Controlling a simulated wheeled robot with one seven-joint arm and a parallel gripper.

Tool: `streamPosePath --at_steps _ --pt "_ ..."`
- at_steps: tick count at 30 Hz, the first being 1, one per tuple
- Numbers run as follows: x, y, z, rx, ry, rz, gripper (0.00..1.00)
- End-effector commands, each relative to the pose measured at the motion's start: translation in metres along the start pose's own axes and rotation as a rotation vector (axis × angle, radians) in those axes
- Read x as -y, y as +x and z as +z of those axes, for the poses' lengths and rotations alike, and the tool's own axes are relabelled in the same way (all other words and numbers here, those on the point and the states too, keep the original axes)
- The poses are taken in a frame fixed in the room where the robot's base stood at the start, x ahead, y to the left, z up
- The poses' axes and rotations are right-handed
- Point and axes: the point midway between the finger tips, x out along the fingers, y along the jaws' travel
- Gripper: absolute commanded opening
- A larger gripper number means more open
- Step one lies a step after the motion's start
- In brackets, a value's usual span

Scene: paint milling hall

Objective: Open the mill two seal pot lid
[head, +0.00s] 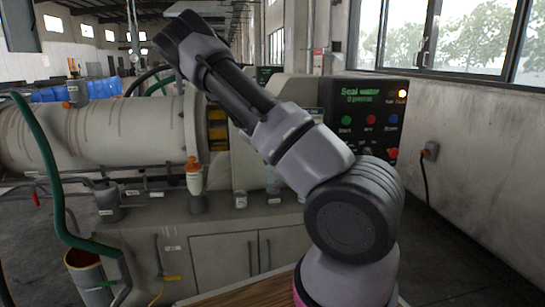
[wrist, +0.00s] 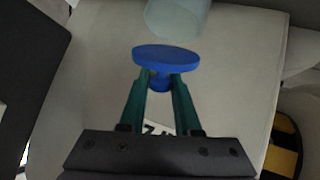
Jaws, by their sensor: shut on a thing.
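In the wrist view, my gripper (wrist: 160,88) has its two teal fingers closed on the stem of a blue disc-shaped lid (wrist: 166,58). The disc sits just beyond the fingertips. A pale translucent cylinder (wrist: 178,16), which looks like a pot, is at the top edge, cut off by the frame. A narrow gap shows between disc and cylinder in the picture; I cannot tell their real distance. A partly hidden label (wrist: 158,129) with dark characters lies behind the fingers. In the head view my arm hides the gripper, and I cannot make out the lid there.
A large stained mill drum (head: 100,135) lies at left. A control panel (head: 370,118) with a lit amber lamp and several buttons stands behind my arm. An orange-topped bottle (head: 194,178) stands on the grey cabinet (head: 220,260). A green hose (head: 55,190) hangs at left. Floor at right is clear.

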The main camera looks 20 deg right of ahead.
Motion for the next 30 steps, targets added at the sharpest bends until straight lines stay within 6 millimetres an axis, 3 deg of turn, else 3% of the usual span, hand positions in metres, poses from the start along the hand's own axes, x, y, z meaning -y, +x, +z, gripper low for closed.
streamPosePath --at_steps 6,18,30 --pt "0.002 0.009 -0.013 0.185 -0.073 -0.002 0.00" --pt "0.008 0.024 -0.021 0.487 -0.201 0.000 0.00" --pt "0.013 0.031 -0.021 0.635 -0.262 0.000 0.00"
